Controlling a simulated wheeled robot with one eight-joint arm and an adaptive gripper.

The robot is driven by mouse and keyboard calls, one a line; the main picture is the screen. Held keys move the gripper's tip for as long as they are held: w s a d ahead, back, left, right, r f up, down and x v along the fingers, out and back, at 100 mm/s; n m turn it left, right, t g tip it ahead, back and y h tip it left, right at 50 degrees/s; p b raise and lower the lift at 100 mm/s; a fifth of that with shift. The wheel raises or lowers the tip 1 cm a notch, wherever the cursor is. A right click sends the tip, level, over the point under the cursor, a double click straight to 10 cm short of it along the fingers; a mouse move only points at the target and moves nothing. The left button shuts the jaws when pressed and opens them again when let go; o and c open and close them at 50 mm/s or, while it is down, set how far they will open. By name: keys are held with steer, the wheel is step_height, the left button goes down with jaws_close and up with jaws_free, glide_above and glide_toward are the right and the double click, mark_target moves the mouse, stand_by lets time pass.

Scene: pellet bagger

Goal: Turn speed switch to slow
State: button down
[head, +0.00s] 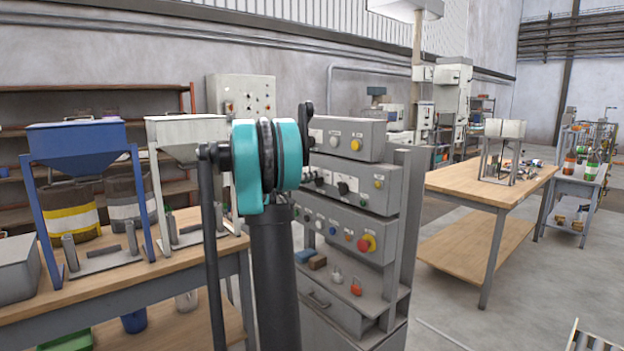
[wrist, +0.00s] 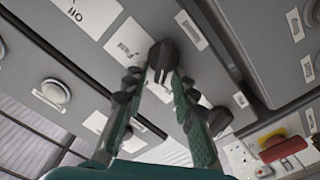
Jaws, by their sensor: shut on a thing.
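In the head view the stacked grey control boxes (head: 342,206) stand behind my arm.
Round push buttons (wrist: 54,91) sit at left. In the head view a blue hopper (head: 75,138) stands on the left bench, and a wooden table (head: 470,184) stands right.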

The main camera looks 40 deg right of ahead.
steer(key=shift+w+f+n, duration=0.15)
steer(key=shift+f+n, duration=0.05)
steer(key=shift+n, duration=1.2)
steer(key=shift+a, duration=0.1)
steer(key=c, duration=1.6)
jaws_free()
steer(key=a, duration=0.8)
steer(key=s+a, duration=0.1)
steer(key=a, duration=0.2)
steer(key=shift+a, duration=0.4)
